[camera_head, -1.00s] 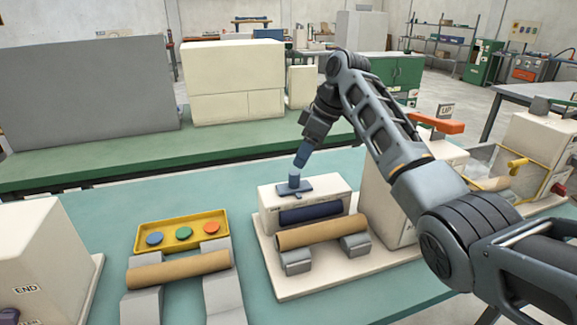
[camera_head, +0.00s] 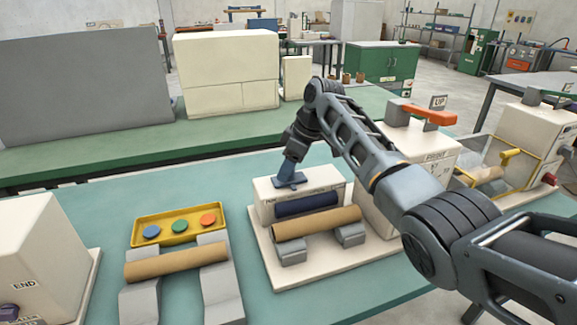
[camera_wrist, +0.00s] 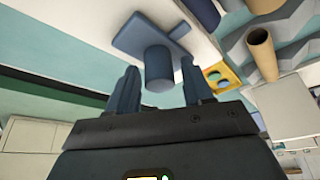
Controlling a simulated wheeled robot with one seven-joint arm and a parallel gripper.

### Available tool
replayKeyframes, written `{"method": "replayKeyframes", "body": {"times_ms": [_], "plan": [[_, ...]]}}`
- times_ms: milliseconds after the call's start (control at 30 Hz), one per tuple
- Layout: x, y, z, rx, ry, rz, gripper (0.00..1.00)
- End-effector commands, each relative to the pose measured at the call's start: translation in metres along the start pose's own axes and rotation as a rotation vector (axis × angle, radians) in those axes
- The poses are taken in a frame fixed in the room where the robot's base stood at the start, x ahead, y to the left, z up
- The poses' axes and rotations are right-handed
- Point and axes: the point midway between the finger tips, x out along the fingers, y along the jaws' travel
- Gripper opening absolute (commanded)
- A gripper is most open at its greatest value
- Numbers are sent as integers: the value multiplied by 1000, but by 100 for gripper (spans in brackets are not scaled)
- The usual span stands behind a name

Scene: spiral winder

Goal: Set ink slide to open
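The ink slide is a dark blue flat plate (camera_head: 296,182) on top of a white box (camera_head: 262,200), towards the left half of its top. In the wrist view its round blue knob (camera_wrist: 158,62) stands out from the plate (camera_wrist: 135,35). My gripper (camera_head: 288,170) is right over the slide and hides the knob in the head view. In the wrist view my gripper (camera_wrist: 160,80) is open, with one finger on each side of the knob and a narrow gap beside it. Lettering on the box top is partly hidden and too small to read.
A dark blue roller (camera_head: 306,205) and a tan tube (camera_head: 316,223) on grey supports are at the box's front. A yellow tray (camera_head: 190,236) with coloured discs is to the left. A white machine with an orange lever (camera_head: 428,115) stands close on the right.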

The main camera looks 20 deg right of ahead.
Motion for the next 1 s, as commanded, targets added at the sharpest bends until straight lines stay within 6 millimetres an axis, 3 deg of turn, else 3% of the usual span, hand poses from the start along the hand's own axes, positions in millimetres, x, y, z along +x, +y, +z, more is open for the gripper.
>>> {"method": "replayKeyframes", "body": {"times_ms": [67, 500, 833, 1000], "plan": [[0, 0, 0, 0, 0, 0, 43], [0, 0, 0, 0, 1, 0, 0], [-1, 1, 0, 0, 2, 1, 0], [-10, 18, 22, 4, 2, 2, 0]]}}
